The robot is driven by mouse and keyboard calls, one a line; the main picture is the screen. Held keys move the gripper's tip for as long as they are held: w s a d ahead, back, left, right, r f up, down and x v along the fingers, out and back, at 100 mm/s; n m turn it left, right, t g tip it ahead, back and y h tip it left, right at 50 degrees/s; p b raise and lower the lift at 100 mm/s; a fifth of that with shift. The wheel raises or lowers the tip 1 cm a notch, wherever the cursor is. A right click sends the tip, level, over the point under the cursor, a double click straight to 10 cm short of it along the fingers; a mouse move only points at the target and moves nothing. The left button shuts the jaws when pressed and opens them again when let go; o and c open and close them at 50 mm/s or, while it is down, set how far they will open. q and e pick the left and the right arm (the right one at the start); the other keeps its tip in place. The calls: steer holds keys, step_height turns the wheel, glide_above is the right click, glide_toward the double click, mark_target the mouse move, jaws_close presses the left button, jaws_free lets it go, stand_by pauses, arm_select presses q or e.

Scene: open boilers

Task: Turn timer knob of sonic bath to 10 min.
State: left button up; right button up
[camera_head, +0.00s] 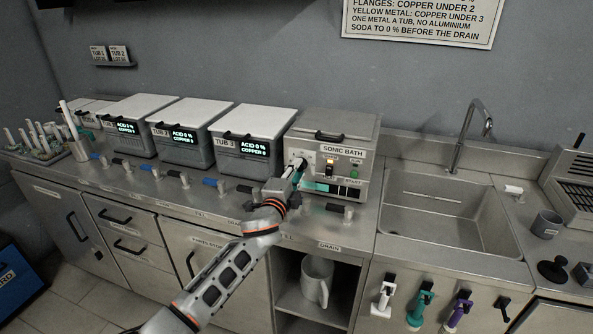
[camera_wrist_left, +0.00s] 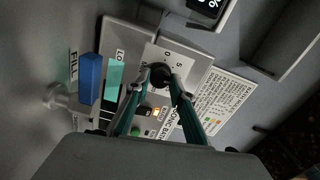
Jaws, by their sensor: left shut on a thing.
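The sonic bath (camera_head: 343,129) is a grey metal box with a lid handle, at the back of the counter, left of the sink. Its black timer knob (camera_wrist_left: 160,75) sits on a white dial plate (camera_wrist_left: 178,57) marked 0 and 5 in the left wrist view. My left gripper (camera_wrist_left: 161,88) is shut on the knob, with a fingertip on either side of it. In the head view my left gripper (camera_head: 296,166) reaches the front panel and partly hides the dial. The knob's pointer cannot be made out. My right gripper is not in view.
Tubs with white lids, among them tub 3 (camera_head: 253,128), stand left of the bath. A lit switch (camera_head: 329,169) and a green button (camera_head: 354,173) are right of the dial. Valve handles line the counter's front edge. A sink (camera_head: 444,213) is to the right.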

arm_select(q)
steer(key=shift+m, duration=0.6)
steer(key=o, duration=1.1)
steer(key=shift+o, duration=0.2)
steer(key=shift+s, duration=0.1)
steer(key=v, duration=1.2)
